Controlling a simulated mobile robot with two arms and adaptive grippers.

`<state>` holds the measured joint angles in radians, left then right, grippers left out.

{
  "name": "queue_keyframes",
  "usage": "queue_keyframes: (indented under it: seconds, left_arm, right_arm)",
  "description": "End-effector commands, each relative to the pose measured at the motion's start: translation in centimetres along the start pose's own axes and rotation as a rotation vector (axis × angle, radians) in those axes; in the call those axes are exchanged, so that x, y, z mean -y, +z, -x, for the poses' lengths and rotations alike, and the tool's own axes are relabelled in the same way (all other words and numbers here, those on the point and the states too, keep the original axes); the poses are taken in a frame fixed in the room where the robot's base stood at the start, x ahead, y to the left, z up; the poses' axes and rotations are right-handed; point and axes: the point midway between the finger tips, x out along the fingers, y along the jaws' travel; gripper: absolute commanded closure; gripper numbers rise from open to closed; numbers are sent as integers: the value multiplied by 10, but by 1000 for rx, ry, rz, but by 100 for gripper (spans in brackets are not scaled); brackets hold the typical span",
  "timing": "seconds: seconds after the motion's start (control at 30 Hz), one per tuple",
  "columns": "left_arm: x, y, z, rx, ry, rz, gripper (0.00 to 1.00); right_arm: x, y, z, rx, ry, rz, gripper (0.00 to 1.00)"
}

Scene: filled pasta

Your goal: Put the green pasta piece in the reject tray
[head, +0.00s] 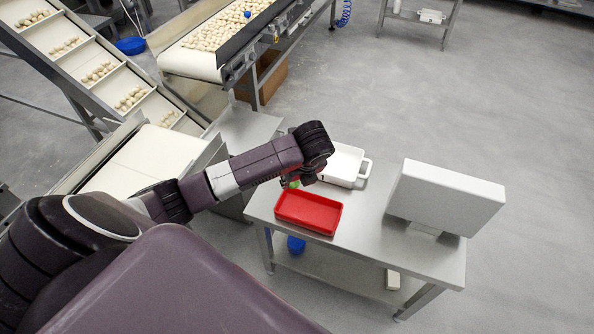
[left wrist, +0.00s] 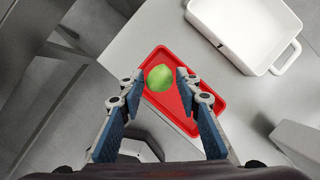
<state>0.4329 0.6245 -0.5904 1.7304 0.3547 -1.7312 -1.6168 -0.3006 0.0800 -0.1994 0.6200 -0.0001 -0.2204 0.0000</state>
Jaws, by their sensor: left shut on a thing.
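The green pasta piece (left wrist: 159,78) is a small rounded lump between the fingertips of my left gripper (left wrist: 157,84) in the left wrist view. In the head view only a bit of the green piece (head: 294,184) shows below the end of my left arm. My left gripper (head: 291,181) is shut on it and holds it above the far left part of the red tray. The red tray (head: 309,214), a shallow rectangle, lies on the steel table; it also shows in the left wrist view (left wrist: 173,107). My right gripper is not in view.
A white handled tray (head: 345,166) stands just behind the red tray. A white box-like unit (head: 445,197) stands at the table's right. Conveyors with pale pasta (head: 215,32) are at the back left. The steel table (head: 365,235) is bare in front of the red tray.

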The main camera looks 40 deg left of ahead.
Motion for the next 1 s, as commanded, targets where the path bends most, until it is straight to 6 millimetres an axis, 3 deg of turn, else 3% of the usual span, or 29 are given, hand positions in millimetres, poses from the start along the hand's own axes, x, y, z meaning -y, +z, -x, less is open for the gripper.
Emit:
queue_keyframes:
  seconds: [0.1, 0.3, 0.47, 0.7, 1.0]
  left_arm:
    - [-2, -15, -32, -3, 5, 0, 78]
    - [-1, -29, -66, -2, 2, 0, 78]
    - [0, -33, -77, -1, 1, 0, 78]
    - [-1, -46, -109, -1, 1, -1, 78]
    - [-1, -48, -114, 0, 0, -1, 79]
  right_arm:
    - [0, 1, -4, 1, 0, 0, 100]
    - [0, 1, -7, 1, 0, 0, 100]
    - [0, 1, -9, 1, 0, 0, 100]
    - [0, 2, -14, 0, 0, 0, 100]
    - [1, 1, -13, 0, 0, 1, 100]
